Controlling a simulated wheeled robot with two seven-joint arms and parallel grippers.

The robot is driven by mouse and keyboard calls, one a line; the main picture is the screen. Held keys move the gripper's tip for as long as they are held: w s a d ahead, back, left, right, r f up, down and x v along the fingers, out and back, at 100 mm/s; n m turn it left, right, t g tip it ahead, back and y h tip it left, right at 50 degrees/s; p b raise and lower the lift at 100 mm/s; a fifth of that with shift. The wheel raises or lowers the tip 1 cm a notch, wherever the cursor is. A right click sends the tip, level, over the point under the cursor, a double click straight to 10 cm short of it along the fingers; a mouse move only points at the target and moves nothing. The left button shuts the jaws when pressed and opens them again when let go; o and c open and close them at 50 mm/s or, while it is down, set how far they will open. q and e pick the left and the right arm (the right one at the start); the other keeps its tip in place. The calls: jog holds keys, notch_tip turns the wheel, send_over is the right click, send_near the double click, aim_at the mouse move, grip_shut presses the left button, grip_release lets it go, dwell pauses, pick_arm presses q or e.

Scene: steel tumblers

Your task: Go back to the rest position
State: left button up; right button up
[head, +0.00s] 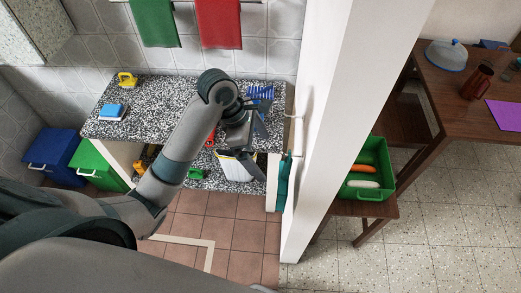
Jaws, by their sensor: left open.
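My left arm reaches in from the lower left of the head view, over the speckled counter (150,95). My left gripper (257,146) is at the counter's right part, beside the white wall edge. Its dark fingers are spread apart, and I see nothing held between them. The arm and gripper hide part of the counter and of the shelf below. My right gripper is not in view.
A blue rack (261,93) stands close behind the gripper. A white partition (335,110) rises just right of it. A yellow item (127,79) and a blue sponge-like block (112,110) lie left. A green crate (375,151) and brown table (440,98) stand beyond the partition.

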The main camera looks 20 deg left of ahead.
pick_arm(q)
jog(key=shift+f, duration=0.1)
dwell(0.3)
notch_tip(320, 180, down, 34)
jog(key=a+m+b, duration=0.3)
jog(key=m+b, duration=0.2)
jog(key=b, duration=0.1)
jog(key=s+a+f+m+y+b, duration=0.2)
jog(key=s+f+m+b, duration=0.3)
jog(key=f, duration=0.9)
jog(key=s+a+f+m+y+b, duration=0.1)
jog(key=s+a+f+m, duration=0.1)
jog(key=s+f, duration=0.6)
jog(key=s+a+f+m+y, duration=0.1)
jog(key=s+f+m, duration=0.2)
jog(key=s+f, duration=0.4)
jog(key=s+f+m+b, duration=0.1)
jog(key=s+f+m, duration=0.3)
jog(key=s, duration=0.7)
jog(key=s+f+m+b, duration=0.2)
jog(key=s+f+m, duration=0.2)
jog(key=s, duration=0.7)
notch_tip(320, 180, down, 3)
jog(key=shift+s+r+m, duration=0.2)
jog(key=shift+s+m, duration=0.15)
jog(key=shift+m, duration=0.05)
